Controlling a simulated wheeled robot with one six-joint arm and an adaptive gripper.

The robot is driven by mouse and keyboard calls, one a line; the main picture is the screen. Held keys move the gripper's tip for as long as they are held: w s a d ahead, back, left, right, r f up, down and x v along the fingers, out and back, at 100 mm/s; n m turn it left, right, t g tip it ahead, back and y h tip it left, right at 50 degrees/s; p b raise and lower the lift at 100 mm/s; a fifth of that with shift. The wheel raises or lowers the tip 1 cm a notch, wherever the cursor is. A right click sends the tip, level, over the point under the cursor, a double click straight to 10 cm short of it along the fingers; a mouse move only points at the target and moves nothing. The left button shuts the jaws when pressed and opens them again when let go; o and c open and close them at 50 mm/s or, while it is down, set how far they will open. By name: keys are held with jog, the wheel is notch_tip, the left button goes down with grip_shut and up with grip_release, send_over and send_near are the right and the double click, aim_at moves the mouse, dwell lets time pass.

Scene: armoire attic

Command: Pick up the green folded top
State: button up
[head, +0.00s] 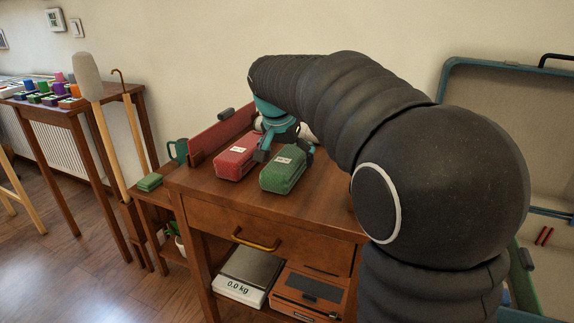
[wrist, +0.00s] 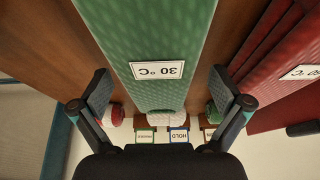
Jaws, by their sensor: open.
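The green folded top (head: 284,172) lies on the wooden cabinet top (head: 325,203), with a white label on it. In the wrist view the green top (wrist: 165,40) fills the upper middle, and its label reads 30 °C. My gripper (head: 284,152) is over the far end of the green top. In the wrist view my open gripper (wrist: 160,78) has one finger on each side of the top. Nothing is held. I cannot tell whether the fingers touch the cloth or how high they are above the cabinet.
A red folded top (head: 238,158) lies close by on the left. A dark red tray-like piece (head: 215,137) stands behind it. Small cards, one reading HOLD (wrist: 178,136), show beyond the green top. An open teal-edged case (head: 452,75) is at the right.

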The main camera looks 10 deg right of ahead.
jog(key=c, duration=1.2)
jog(key=shift+c, duration=0.2)
